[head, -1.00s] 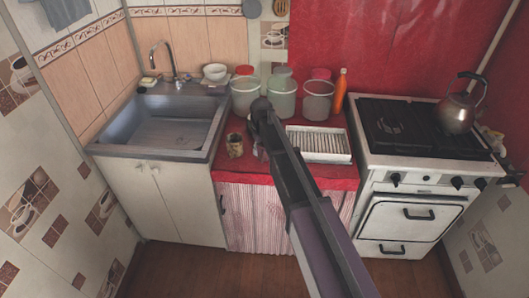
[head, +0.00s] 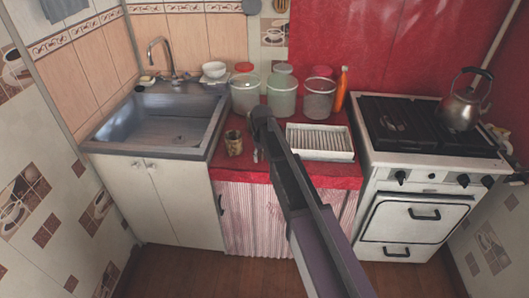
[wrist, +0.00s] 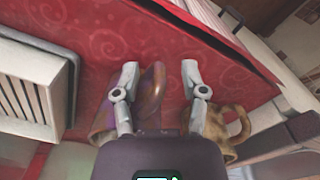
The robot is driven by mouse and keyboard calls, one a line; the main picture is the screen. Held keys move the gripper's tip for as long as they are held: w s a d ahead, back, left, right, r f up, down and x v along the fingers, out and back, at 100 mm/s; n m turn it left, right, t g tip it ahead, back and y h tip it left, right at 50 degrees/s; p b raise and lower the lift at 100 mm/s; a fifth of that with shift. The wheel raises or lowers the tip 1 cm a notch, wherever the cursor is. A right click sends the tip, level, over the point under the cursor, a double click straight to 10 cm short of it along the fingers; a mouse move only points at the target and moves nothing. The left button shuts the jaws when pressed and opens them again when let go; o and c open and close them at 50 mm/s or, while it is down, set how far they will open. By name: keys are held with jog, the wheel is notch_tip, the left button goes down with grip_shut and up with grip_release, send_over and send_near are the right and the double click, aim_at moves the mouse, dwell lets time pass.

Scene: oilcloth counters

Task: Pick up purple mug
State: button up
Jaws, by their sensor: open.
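In the wrist view, the purple mug (wrist: 151,92), mottled purple and brown, shows between my gripper's fingers (wrist: 160,75), nearer the left one. That finger and the gripper body hide part of it. My gripper is open, with a finger on either side of the mug's visible purple part; I cannot tell whether either touches it. In the head view, my arm covers the spot and I cannot make out the purple mug.
A brown mug (head: 234,143) stands close by on the red counter; it also shows beside the right finger in the wrist view (wrist: 222,125). A white dish rack (head: 320,142) lies right of my arm. Glass jars (head: 282,96) stand behind. The sink (head: 165,120) is left, the stove (head: 425,140) right.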

dwell(0.6)
grip_shut()
